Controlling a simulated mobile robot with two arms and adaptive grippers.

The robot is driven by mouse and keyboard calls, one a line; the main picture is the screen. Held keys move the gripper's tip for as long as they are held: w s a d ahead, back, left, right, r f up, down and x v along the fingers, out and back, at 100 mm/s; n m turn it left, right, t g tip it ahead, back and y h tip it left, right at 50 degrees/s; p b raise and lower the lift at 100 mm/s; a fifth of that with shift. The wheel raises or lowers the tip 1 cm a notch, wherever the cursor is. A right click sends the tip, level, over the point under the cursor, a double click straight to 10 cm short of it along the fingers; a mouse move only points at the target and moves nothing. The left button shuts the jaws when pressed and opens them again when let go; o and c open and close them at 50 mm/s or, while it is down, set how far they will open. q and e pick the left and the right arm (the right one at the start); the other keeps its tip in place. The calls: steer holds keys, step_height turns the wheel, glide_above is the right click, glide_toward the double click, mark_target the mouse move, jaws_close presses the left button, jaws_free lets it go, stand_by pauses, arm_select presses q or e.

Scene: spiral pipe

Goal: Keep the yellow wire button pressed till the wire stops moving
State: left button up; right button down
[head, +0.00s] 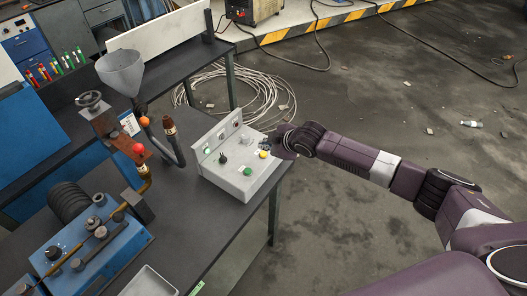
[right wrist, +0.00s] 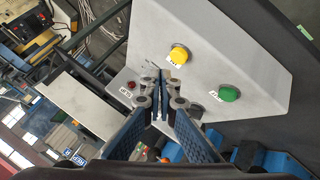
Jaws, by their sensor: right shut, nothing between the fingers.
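A light grey control box (head: 230,186) stands on the dark table in the head view. Its yellow button (head: 263,154) is on the panel near the right edge; it also shows in the right wrist view (right wrist: 179,54). A green button (head: 247,171) sits nearer the front, also in the right wrist view (right wrist: 229,93). My right gripper (head: 272,143) is at the box's right side, close to the yellow button. My left gripper is not in view.
A loose coil of pale wire (head: 255,85) lies on the floor behind the table. Pipes, a grey funnel (head: 121,72) and a blue machine (head: 121,255) stand on the table to the left. A red button (right wrist: 130,84) shows on the box. The floor at right is mostly open.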

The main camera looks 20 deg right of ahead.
mark_target(264, 155)
step_height(264, 155, up, 4)
steer(key=p, duration=0.3)
steer(key=shift+r, duration=0.1)
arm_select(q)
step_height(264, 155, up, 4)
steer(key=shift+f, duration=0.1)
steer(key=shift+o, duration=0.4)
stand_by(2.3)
